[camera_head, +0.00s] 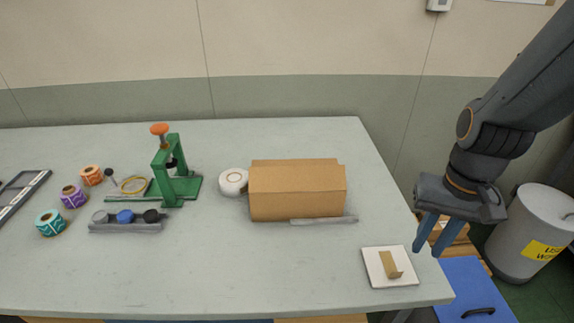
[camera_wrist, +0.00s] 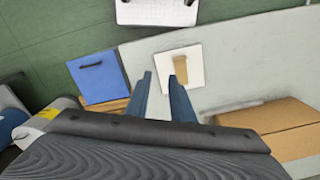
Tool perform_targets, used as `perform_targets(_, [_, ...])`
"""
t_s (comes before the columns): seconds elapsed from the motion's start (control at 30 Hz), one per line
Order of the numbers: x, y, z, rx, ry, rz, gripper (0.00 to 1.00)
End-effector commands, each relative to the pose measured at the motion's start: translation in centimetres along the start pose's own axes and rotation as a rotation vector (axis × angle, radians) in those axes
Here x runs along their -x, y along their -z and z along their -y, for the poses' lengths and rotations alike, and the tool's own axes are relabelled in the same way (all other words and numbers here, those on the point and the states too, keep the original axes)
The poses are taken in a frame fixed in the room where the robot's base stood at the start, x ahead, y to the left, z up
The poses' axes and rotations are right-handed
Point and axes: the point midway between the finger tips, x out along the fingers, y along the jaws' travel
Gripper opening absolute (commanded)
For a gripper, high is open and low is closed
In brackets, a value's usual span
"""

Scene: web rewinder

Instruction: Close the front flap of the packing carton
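The brown packing carton (camera_head: 298,203) stands on the table right of centre. Its upper faces show as plain tan panels, and I cannot tell clearly how its front flap lies. A corner of the carton shows at the lower right of the wrist view (camera_wrist: 285,115). My gripper (camera_head: 432,244) is open and empty, pointing down beyond the table's right edge, well right of the carton and apart from it. In the wrist view its two blue fingers (camera_wrist: 161,82) stand apart with nothing between them.
A white pad with a brown strip (camera_head: 369,274) lies at the table's front right corner. A grey bar (camera_head: 325,220) lies before the carton, and a white roll (camera_head: 233,182) touches or nears its left side. A green press (camera_head: 175,180) stands farther left. A grey bin (camera_head: 520,235) stands right.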

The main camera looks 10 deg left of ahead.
Motion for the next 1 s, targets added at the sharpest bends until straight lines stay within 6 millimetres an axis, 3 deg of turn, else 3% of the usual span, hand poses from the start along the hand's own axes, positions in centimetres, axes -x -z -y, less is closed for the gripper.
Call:
perform_targets(0.17, [0.4,1.1,2.6,-0.387,0.087,0.203,0.21])
perform_targets(0.33, [1.2,3.6,7.5,-0.852,0.190,0.503,0.21])
perform_targets(0.6, [4.2,10.9,14.4,-1.430,0.318,1.059,0.21])
perform_targets(0.8, [6.4,16.5,16.4,-1.644,0.367,1.439,0.21])
perform_targets(1.0, [4.2,17.3,18.2,-1.662,0.337,1.670,0.21])
